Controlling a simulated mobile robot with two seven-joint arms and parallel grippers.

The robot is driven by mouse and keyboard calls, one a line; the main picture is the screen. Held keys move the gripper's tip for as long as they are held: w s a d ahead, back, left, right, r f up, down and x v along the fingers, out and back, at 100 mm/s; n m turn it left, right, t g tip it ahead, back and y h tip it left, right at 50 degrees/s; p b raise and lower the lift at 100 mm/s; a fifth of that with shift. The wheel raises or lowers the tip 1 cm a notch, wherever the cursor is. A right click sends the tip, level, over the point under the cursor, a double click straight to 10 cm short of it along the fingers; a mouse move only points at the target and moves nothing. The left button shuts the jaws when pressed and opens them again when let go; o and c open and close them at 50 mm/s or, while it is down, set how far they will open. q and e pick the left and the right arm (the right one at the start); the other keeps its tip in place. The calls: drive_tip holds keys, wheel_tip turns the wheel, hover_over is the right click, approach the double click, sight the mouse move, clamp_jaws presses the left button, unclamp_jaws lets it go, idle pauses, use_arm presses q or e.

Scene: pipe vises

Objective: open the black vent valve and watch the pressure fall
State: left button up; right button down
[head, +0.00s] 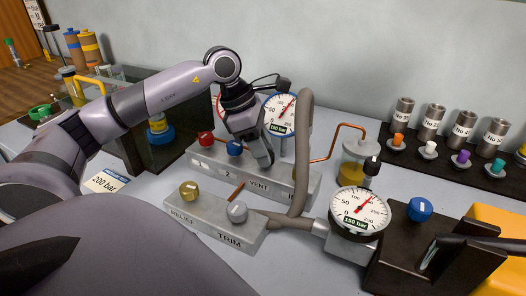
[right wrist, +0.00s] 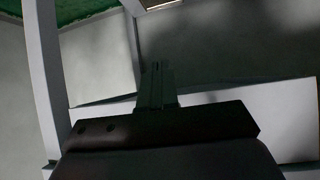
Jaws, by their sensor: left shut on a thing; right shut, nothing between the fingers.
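My left gripper (head: 262,153) is at the grey manifold block (head: 297,188), just above the VENT label. Its fingers are shut on what stands there, the black vent valve, which they hide almost entirely. The blue-rimmed gauge (head: 281,116) stands behind the gripper; its needle points up and right, with the arm close beside it. A front gauge (head: 360,211), labelled 150 bar, has its needle up and right, near the upper middle of its scale. My right gripper (right wrist: 157,86) shows in the right wrist view with its fingers together and empty.
Red (head: 206,139) and blue (head: 235,147) knobs stand left of my left gripper. A grey hose (head: 303,150) rises close on its right. A front block (head: 213,230) carries gold and silver knobs. Labelled cylinders and coloured caps stand on a black mat (head: 470,167) at right.

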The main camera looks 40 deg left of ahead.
use_arm(q)
drive_tip(key=n+t+y+b, duration=0.1)
drive_tip(key=n, duration=0.3)
drive_tip(key=shift+d+n, duration=0.1)
drive_tip(key=shift+n, duration=0.2)
drive_tip(key=n, duration=0.2)
drive_tip(key=n+y, duration=0.1)
drive_tip(key=n, duration=0.1)
drive_tip(key=shift+s+d+t+y+b, duration=0.1)
drive_tip(key=shift+t+y+b, duration=0.2)
drive_tip(key=shift+t, duration=0.1)
drive_tip(key=o, duration=1)
drive_tip(key=shift+o, duration=0.2)
drive_tip(key=shift+r, duration=0.1)
drive_tip(key=v, duration=0.7)
